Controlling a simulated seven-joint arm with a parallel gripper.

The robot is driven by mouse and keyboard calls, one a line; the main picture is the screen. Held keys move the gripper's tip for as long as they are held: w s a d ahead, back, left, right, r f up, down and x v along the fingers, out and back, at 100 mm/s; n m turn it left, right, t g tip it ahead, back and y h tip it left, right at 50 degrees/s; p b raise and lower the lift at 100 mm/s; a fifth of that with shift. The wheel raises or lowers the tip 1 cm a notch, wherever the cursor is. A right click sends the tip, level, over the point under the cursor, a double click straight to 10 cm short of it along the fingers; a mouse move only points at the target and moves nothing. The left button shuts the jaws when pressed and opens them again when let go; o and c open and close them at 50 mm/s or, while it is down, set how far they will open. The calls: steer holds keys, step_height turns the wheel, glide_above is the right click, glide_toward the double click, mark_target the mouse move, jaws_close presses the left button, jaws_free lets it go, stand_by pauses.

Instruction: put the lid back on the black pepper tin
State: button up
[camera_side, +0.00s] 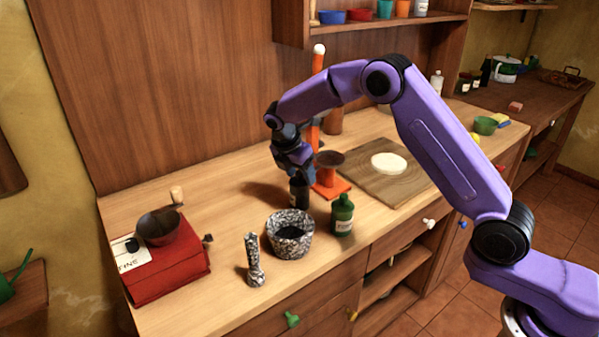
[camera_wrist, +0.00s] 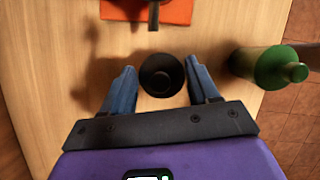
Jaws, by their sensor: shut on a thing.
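My gripper (camera_side: 297,170) points down over the counter, just behind the mortar. In the wrist view my gripper (camera_wrist: 161,87) has its two blue fingers on either side of a dark round lid (camera_wrist: 160,72), seen from above with a smaller disc at its middle. In the side view the black pepper tin (camera_side: 300,196) appears as a dark upright cylinder directly below the gripper. Its label is not readable. The fingers and the tin overlap, so I cannot tell whether the lid touches the tin. The lid hides whatever is beneath it in the wrist view.
A speckled mortar (camera_side: 290,234) and pestle (camera_side: 254,262) stand in front. A green bottle (camera_side: 343,216) is close on the right, also in the wrist view (camera_wrist: 272,67). An orange stand (camera_side: 330,188) is behind. A red grinder (camera_side: 172,270) is left; a board (camera_side: 375,180) with dough is right.

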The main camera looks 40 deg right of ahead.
stand_by(0.4)
steer(key=o, duration=1.3)
steer(key=shift+r, duration=0.1)
steer(key=shift+r, duration=3.4)
jaws_close()
steer(key=shift+f, duration=2)
